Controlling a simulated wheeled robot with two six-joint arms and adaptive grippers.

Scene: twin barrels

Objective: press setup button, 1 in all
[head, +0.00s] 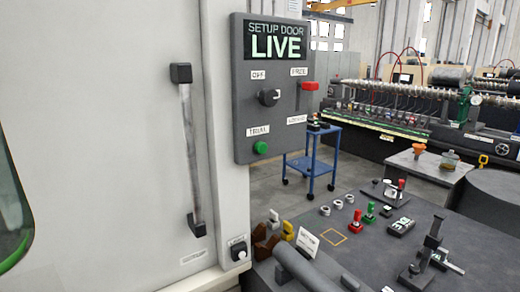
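A dark control panel (272,118) is on the white machine's frame, and its screen (276,42) reads "SETUP DOOR LIVE". Below the screen are a black knob (268,97) under an "OFF" label and a red-handled lever (309,87) beside a "FREE" label. A round green button (261,147) sits at the panel's lower left under a "TRIAL" label. A small dark box with a pale round button (240,254) is low on the frame; its label is too small to read. I cannot tell which one is the setup button. Neither gripper is in view.
A large white door (100,130) with a vertical bar handle (188,150) fills the left. A grey bench (375,245) at lower right holds rings, red and green pieces, a small display and a black stand (424,262). A blue cart (312,155) stands behind.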

